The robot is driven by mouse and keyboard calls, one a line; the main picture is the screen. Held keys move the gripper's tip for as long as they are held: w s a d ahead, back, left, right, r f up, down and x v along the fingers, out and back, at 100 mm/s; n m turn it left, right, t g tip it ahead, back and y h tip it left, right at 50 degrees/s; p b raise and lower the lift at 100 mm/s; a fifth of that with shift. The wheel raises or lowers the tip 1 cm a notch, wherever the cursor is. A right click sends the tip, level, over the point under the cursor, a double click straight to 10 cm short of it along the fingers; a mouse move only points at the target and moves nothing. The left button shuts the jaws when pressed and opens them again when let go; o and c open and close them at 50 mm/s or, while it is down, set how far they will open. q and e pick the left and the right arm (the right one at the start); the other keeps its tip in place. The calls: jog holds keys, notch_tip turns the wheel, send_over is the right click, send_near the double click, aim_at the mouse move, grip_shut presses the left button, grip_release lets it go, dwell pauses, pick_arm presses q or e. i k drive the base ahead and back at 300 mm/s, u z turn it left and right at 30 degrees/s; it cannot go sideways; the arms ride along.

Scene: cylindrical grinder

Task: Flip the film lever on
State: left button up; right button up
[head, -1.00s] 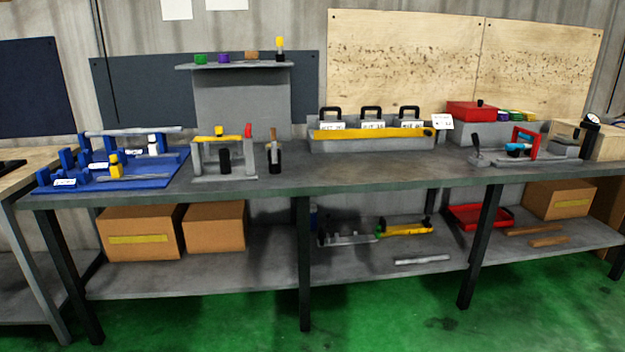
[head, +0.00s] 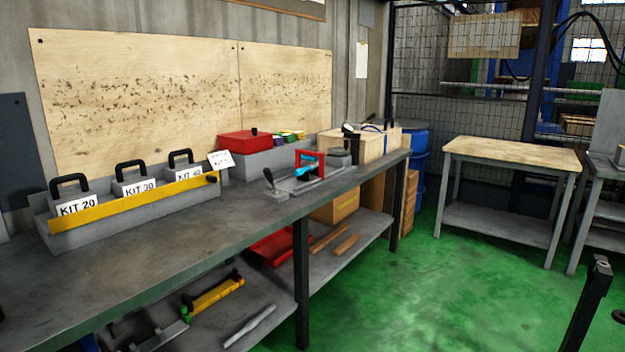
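A small lever with a black handle (head: 268,175) stands tilted on a grey base at the front edge of the long workbench in the head view. I cannot tell if it is the film lever, as no label is readable on it. Beside it, to the right, a grey plate fixture carries a red frame (head: 319,157) with a blue part (head: 306,173) at it. Neither of my grippers can be made out in this view.
The long grey workbench (head: 170,262) runs along the wall. A kit rack with a yellow bar (head: 110,210) stands left, a red box (head: 245,142) behind. A wood-topped table (head: 510,152) stands right, over open green floor. A dark post (head: 590,295) is at the lower right.

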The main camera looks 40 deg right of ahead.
aim_at(267, 172)
jog(key=z, duration=1.75)
jog(key=i, duration=2.25)
jog(key=u, duration=0.15)
